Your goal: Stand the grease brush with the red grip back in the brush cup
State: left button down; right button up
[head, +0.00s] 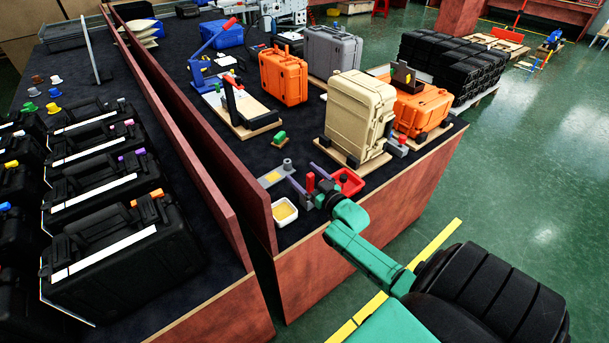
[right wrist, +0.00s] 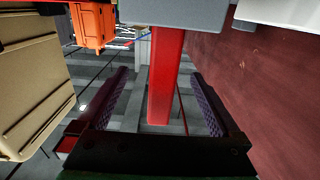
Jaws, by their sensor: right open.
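The red grip (head: 310,182) of the grease brush shows upright at the bench's near corner in the head view. My right gripper (head: 308,177) is open, with its purple fingers on either side of the red grip. In the right wrist view the red grip (right wrist: 165,80) stands between the two open fingers, with a gap on each side. A grey block (right wrist: 175,12) is at its upper end there; I cannot tell whether it is part of the brush. A small grey cup-like holder (head: 287,164) stands behind the gripper. The brush's bristles are hidden. My left gripper is not in view.
A white tray with yellow contents (head: 285,211) and a red tray (head: 350,181) flank the gripper. A beige case (head: 358,115) stands behind to the right. A low red-brown board (head: 237,190) runs along the bench's left side. A green item (head: 279,138) lies farther back.

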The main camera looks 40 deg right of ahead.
jog(key=s, duration=1.4)
jog(key=shift+s+a, duration=0.2)
jog(key=shift+s, duration=0.1)
jog(key=s+a+f+g, duration=0.1)
jog(key=s+f+g, duration=0.2)
jog(key=f, duration=0.6)
jog(key=s+a+f+g, duration=0.2)
jog(key=s+f+g, duration=0.15)
jog(key=f, duration=0.65)
jog(key=s+a+f+g, duration=0.15)
jog(key=s+f, duration=0.25)
jog(key=f, duration=0.5)
jog(key=s+a+f+n+g, duration=0.1)
jog(key=s+a+f+g, duration=0.3)
jog(key=s, duration=0.5)
jog(key=s+a+f+n+g, duration=0.1)
jog(key=s+a+f+g, duration=0.3)
jog(key=s+f, duration=0.4)
jog(key=shift+s+a+f+n+g, duration=0.15)
jog(key=shift+s+f+n+g, duration=0.25)
jog(key=shift+f+g, duration=0.1)
